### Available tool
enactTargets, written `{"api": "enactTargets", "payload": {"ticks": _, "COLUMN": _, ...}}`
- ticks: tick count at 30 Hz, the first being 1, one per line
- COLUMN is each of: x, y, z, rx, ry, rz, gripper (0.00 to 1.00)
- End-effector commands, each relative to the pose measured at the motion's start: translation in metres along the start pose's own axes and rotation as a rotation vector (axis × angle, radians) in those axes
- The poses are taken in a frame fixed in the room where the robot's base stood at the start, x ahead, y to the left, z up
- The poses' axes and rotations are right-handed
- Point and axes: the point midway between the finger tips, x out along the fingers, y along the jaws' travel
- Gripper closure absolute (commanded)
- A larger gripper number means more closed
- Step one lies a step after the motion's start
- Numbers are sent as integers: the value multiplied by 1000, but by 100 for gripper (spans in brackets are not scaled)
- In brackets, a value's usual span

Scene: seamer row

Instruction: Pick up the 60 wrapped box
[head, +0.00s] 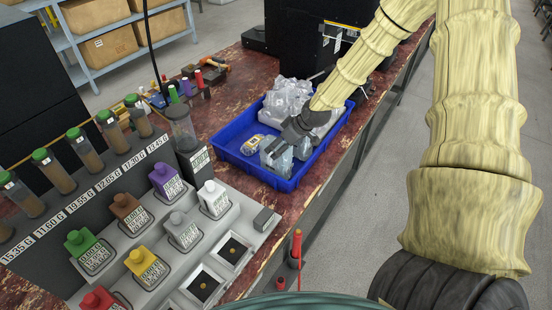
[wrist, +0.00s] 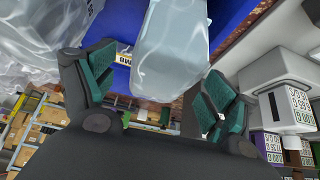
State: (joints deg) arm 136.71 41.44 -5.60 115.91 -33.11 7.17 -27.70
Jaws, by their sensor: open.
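My gripper (head: 292,135) is over the blue tray (head: 225,150) on the bench. Its fingers (wrist: 158,85) are open, one on each side of a clear-wrapped pale box (wrist: 168,48) in the wrist view. That box shows in the head view (head: 277,158) just below the fingers, near the tray's front wall. I cannot read a 60 on it, and I cannot tell whether the fingers touch it. More clear-wrapped boxes (head: 288,95) are heaped at the tray's back, partly hidden by my arm. A wrapped pack with a yellow label (head: 252,145) lies left of the box.
A black machine (head: 300,42) is behind. The bench edge and open floor are at right.

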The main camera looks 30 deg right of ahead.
Motion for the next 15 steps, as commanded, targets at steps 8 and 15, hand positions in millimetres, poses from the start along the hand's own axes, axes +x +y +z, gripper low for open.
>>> {"api": "enactTargets", "payload": {"ticks": 8, "x": 20, "y": -2, "z": -2, "rx": -1, "ry": -2, "rz": 0, "gripper": 14}}
{"api": "enactTargets", "payload": {"ticks": 15, "x": 30, "y": -2, "z": -2, "rx": 0, "ry": -1, "rz": 0, "gripper": 14}}
